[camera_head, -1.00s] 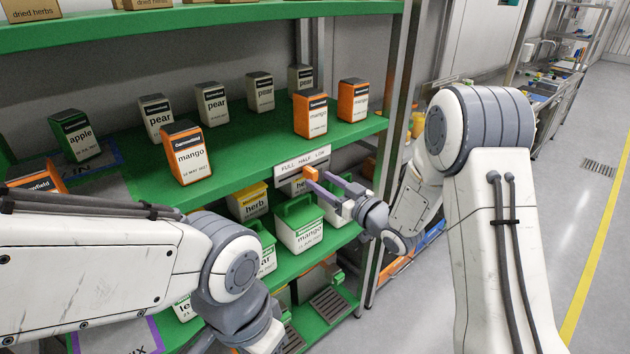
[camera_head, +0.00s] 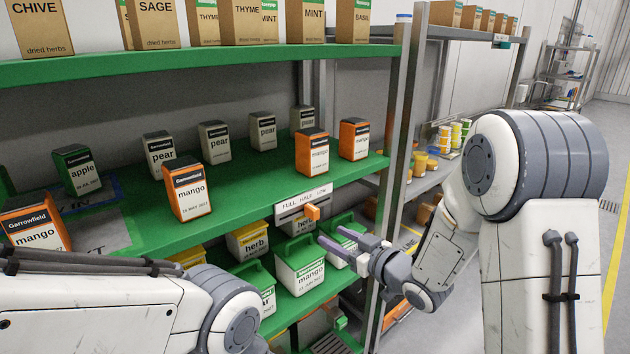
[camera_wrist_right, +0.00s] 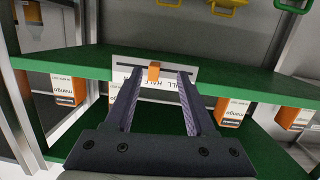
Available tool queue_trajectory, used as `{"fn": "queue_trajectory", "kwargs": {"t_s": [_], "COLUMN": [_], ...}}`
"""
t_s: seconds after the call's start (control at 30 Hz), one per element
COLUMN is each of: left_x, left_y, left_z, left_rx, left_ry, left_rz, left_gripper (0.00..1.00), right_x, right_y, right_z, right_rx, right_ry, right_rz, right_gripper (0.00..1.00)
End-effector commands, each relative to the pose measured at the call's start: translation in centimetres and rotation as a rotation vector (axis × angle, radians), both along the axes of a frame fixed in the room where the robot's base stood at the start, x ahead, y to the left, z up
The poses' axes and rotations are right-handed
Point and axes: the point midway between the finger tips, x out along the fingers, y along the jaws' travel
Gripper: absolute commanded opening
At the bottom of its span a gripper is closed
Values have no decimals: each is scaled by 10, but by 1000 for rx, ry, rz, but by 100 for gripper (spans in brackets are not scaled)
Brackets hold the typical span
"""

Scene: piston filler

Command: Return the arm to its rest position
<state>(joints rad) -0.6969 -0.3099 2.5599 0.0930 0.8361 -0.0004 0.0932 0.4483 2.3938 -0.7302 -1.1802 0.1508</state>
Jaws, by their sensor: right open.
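My right gripper (camera_head: 328,237) is open and empty, with two purple fingers, in front of the green shelving. In the wrist view my right gripper (camera_wrist_right: 161,73) has its fingers spread apart. In the wrist view the orange slider (camera_wrist_right: 153,71) appears between the tips, with no visible contact. My left arm comes in at lower left, but its gripper is outside the picture.
The middle green shelf (camera_head: 250,195) carries mango, pear and apple boxes. Lidded bins, such as the mango bin (camera_head: 300,268), stand on the shelf below, close under the right gripper. A metal post (camera_head: 398,150) stands right of the gripper. Open floor lies at far right.

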Motion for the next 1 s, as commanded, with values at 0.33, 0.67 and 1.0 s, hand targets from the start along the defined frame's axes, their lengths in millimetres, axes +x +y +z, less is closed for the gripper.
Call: {"fn": "queue_trajectory", "kwargs": {"t_s": [0.33, 0.67, 1.0], "left_x": [0, 0, 0], "left_y": [0, 0, 0], "left_z": [0, 0, 0], "left_rx": [0, 0, 0], "left_ry": [0, 0, 0], "left_rz": [0, 0, 0], "left_gripper": [50, 50, 50], "right_x": [-72, -240, -339], "right_y": [40, 51, 43], "right_z": [-26, -39, -32], "right_rx": [-355, -583, -698], "right_ry": [418, 914, 1165], "right_rz": [-114, -52, 59], "right_gripper": [55, 55, 55]}}
